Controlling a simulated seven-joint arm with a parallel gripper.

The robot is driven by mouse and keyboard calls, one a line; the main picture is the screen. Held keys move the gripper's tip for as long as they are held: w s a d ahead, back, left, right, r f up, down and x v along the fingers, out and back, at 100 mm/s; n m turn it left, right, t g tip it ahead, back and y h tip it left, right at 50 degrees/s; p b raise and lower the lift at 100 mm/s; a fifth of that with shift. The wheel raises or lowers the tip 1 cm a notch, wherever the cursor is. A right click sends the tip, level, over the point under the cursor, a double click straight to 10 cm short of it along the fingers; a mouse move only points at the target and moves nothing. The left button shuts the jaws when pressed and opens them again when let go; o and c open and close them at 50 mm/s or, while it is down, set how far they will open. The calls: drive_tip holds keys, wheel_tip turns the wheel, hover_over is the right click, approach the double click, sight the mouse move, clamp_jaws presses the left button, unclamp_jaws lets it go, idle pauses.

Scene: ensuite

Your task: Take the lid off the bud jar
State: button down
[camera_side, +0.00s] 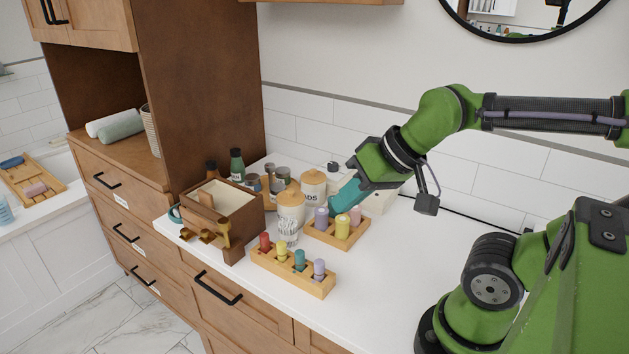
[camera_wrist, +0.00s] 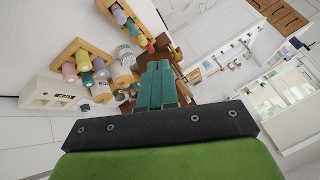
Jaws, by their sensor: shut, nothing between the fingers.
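The bud jar (camera_side: 313,190) is a white jar whose visible label letters end in "DS". Its round wooden lid (camera_side: 313,177) sits on top. In the wrist view the jar (camera_wrist: 103,84) is left of my fingers. My gripper (camera_side: 338,204) has teal fingers, shut and empty, just right of the bud jar in the side view. The fingers also show in the wrist view (camera_wrist: 159,72). I cannot tell their exact distance from the jar.
Two wooden racks (camera_side: 334,239) (camera_side: 290,277) hold coloured bottles close by. A wooden box (camera_side: 222,215) stands left, with dark bottles (camera_side: 237,165) behind. The counter's right front (camera_side: 375,290) is clear.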

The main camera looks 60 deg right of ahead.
idle(0.4)
drive_tip(key=c, duration=0.9)
unclamp_jaws()
drive_tip(key=n+g+h, duration=0.2)
drive_tip(key=n+g, duration=0.2)
drive_tip(key=g, duration=0.2)
hover_over(291, 190)
drive_tip(key=f, duration=1)
drive_tip(key=shift+s+d, duration=0.1)
drive_tip(key=shift+s, duration=0.1)
drive_tip(key=shift+t, duration=0.3)
drive_tip(key=shift+w+f, duration=0.2)
drive_tip(key=shift+f, duration=2.55)
